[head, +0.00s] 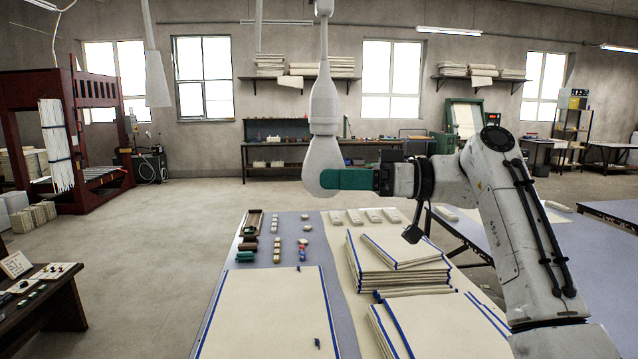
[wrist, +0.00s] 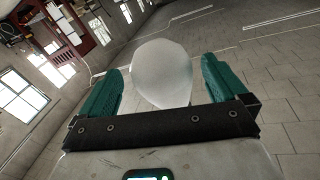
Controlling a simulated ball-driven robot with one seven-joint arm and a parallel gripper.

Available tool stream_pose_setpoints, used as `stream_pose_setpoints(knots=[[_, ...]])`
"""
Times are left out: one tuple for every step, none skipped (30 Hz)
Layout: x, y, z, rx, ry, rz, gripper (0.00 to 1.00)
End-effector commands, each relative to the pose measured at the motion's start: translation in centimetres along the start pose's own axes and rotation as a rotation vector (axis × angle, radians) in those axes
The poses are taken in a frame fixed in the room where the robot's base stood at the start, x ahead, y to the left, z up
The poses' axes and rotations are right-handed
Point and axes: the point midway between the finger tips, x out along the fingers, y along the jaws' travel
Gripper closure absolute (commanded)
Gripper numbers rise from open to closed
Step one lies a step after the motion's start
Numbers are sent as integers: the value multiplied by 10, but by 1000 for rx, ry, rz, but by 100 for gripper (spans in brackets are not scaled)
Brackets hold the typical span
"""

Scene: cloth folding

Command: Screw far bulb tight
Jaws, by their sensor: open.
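A white bulb (head: 318,170) hangs below a pale socket (head: 324,100) at the top middle of the head view. My gripper (head: 325,180) is at the bulb's height, with a green finger across the bulb's lower part. In the wrist view the bulb (wrist: 163,72) sits between my two green fingers (wrist: 160,88). The fingers are open, with a visible gap on each side of the bulb. The bulb's threads and the socket's inside are hidden. Only this one bulb is clearly seen.
A table (head: 228,290) below holds stacked cloths (head: 400,265) with blue edges, a flat cloth (head: 265,310) and several small blocks. A dark side table (head: 45,300) stands at the left. The air around the bulb is clear.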

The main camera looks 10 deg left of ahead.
Motion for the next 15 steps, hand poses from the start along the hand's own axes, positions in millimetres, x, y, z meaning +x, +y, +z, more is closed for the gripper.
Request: stream_pose_setpoints(knots=[[-11,1,2,-1,1,2,1],[-17,0,2,-2,1,1,1],[-25,1,2,-1,2,2,1],[-31,1,2,0,1,2,1],[-36,1,2,0,0,1,1],[-42,1,2,0,1,1,1],[-46,1,2,0,1,1,1],[-50,1,1,0,0,1,1],[-55,1,1,0,0,1,1],[-58,1,1,1,0,1,1],[-60,0,1,1,0,0,1],[-63,0,1,1,-1,0,1],[-64,0,1,1,-1,-1,1],[-65,0,1,1,-1,-1,1],[-66,0,1,1,-1,-1,1]])
